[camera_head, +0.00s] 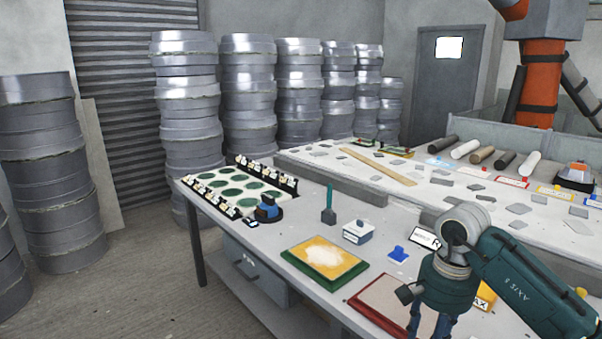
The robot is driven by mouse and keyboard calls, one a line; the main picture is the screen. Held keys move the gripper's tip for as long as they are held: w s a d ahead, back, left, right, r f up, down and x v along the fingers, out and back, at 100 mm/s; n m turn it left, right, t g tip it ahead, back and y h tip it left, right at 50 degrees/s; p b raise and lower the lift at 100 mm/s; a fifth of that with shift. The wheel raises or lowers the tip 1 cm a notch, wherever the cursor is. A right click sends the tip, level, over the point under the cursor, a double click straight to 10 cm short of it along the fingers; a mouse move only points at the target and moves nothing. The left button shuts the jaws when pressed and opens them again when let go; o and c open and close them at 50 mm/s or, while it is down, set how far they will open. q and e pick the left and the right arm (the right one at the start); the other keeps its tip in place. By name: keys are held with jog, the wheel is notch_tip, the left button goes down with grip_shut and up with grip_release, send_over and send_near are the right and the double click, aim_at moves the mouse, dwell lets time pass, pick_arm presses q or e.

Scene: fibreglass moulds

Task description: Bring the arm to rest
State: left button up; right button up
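My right arm (520,285), teal and grey, comes in from the right over the front of the grey table (310,218). It bends down at a grey joint, and my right gripper (428,326) points downward at the bottom edge. Two dark blue finger parts show with a gap between them, but their tips are cut off, so I cannot tell whether it is open or what is under it. A reddish-framed mould (382,298) lies beside and partly behind it. A yellow item (486,297) is partly hidden behind the arm. My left gripper is not in view.
A green-framed yellow mould (324,262), a small white-and-blue box (358,232), a blue item (398,254) and an upright green brush (328,205) stand on the table. A tray of green discs (238,187) is at left. Metal drum stacks (187,110) line the wall.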

jog(key=w+a+f+m+y, duration=0.1)
jog(key=a+f+m+y, duration=0.4)
jog(key=a, duration=0.6)
jog(key=a+f+m+y, duration=0.4)
jog(key=a+m+y, duration=0.2)
jog(key=a+y, duration=0.3)
jog(key=w+f+m+t, duration=0.6)
jog(key=m+t, duration=0.2)
jog(key=m, duration=0.7)
jog(key=d+f+m+t+h, duration=0.4)
jog(key=d+f+m, duration=0.2)
jog(key=f+m, duration=0.5)
jog(key=s+d+f+m+g+h, duration=0.1)
jog(key=s+d+f+m+h, duration=0.35)
jog(key=s+f+m, duration=0.55)
jog(key=s+d+f+m+g+h, duration=0.2)
jog(key=s+d+f+m+h, duration=0.35)
jog(key=f, duration=0.95)
jog(key=s+d+f+m+g, duration=0.1)
jog(key=s+f, duration=0.3)
jog(key=s, duration=0.8)
jog(key=s+d+f+m+g, duration=0.1)
jog(key=s+f+m+g, duration=0.3)
jog(key=s, duration=0.8)
jog(key=s+f+m+g, duration=0.2)
jog(key=s+f+g, duration=0.1)
jog(key=s, duration=0.9)
jog(key=shift+d+f, duration=0.4)
jog(key=shift+f, duration=0.3)
